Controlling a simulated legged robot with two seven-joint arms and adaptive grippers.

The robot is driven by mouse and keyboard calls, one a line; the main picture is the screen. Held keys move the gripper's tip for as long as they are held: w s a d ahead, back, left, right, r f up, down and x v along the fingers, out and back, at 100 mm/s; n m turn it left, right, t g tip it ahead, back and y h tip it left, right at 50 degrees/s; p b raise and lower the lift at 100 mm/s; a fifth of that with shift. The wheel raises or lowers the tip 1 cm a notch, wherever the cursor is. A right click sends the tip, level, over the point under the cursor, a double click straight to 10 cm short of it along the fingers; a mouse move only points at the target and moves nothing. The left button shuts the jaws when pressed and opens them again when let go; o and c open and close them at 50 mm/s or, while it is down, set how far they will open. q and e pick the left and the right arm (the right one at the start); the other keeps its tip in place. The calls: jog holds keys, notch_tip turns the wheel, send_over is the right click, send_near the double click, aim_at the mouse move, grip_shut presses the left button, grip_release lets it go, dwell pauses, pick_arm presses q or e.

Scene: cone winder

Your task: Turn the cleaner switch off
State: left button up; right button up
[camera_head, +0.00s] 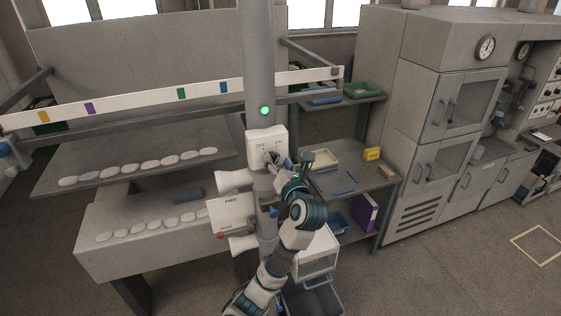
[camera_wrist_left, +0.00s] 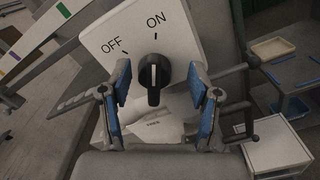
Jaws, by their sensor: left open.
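The cleaner switch is a white box (camera_head: 264,140) on the grey post, with a black rotary knob (camera_wrist_left: 153,78) on its face. OFF is printed at upper left and ON above the knob. In the left wrist view the knob stands nearly upright, its upper end towards the ON mark. My left gripper (camera_head: 277,165) is in front of the box. In the left wrist view its blue-padded fingers (camera_wrist_left: 160,82) are open, one on each side of the knob, with visible gaps. In the head view the gripper partly hides the knob. My right gripper is not in view.
A green lamp (camera_head: 265,111) glows on the post above the switch. Below is another white box (camera_head: 232,214) with a red button, between white cones. A shelf (camera_head: 345,185) with trays stands right; shelves with several white pieces stand left.

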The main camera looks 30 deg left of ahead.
pick_arm(q)
jog(key=shift+a+f, duration=0.2)
jog(key=shift+a, duration=0.75)
jog(key=shift+s+a, duration=0.1)
jog(key=shift+a, duration=0.15)
jog(key=c, duration=0.8)
jog(key=shift+d, duration=0.25)
jog(key=c, duration=0.3)
jog(key=shift+w+d, duration=0.2)
jog(key=shift+d, duration=0.15)
jog(key=shift+r, duration=0.1)
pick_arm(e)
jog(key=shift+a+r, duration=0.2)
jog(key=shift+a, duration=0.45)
